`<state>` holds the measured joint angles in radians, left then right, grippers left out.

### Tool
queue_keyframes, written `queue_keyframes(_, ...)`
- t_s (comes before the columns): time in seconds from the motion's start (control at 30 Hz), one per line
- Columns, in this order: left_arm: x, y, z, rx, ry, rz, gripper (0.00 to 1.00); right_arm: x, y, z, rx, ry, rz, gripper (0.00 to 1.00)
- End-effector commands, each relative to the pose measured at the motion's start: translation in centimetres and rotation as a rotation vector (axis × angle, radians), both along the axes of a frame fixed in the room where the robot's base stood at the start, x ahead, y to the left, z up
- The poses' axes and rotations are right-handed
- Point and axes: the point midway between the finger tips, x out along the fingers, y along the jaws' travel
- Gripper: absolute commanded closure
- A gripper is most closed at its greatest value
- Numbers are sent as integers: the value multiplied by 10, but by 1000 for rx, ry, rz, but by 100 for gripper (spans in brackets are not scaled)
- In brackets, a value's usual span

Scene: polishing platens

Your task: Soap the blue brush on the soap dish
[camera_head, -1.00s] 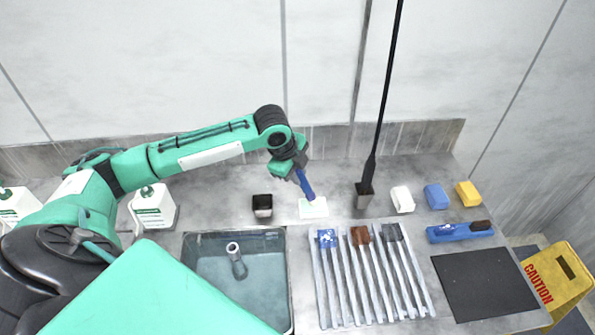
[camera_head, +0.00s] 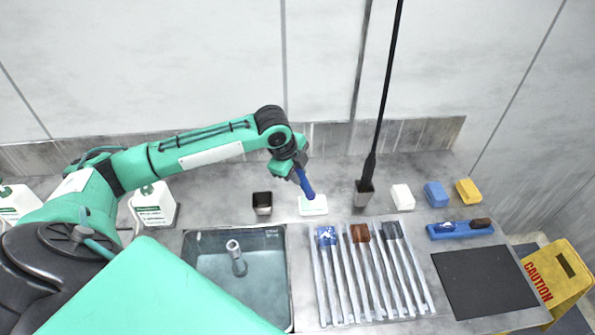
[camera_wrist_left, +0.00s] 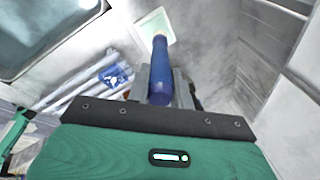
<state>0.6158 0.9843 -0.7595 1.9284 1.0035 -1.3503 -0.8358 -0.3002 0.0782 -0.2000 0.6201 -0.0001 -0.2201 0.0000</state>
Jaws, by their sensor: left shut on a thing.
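My left gripper (camera_head: 299,168) is shut on the blue brush (camera_head: 305,186), holding it by its blue handle. The brush slants down, its lower end at the pale soap dish (camera_head: 313,207) on the counter. Its bristles do not show clearly, and I cannot tell whether they touch the soap. In the left wrist view, the blue brush (camera_wrist_left: 161,70) stands between the fingers of the left gripper (camera_wrist_left: 160,88), and its far end overlaps the edge of the soap dish (camera_wrist_left: 154,24). My right gripper is not in view.
A dark cup (camera_head: 262,204) stands left of the dish, above the sink (camera_head: 215,290). A rack (camera_head: 322,312) of brushes lies in front. A holder (camera_head: 363,197) with a tall black rod stands to the right, beside white, blue and yellow blocks (camera_head: 468,192). A black mat (camera_head: 485,285) lies front right.

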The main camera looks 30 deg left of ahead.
Motion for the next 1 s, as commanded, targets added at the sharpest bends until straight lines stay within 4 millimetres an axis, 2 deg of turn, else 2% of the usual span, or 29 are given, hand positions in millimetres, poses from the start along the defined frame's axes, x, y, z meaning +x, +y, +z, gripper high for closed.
queue_keyframes(1.0,0,0,-1,-1,1,0,100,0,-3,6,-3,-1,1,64)
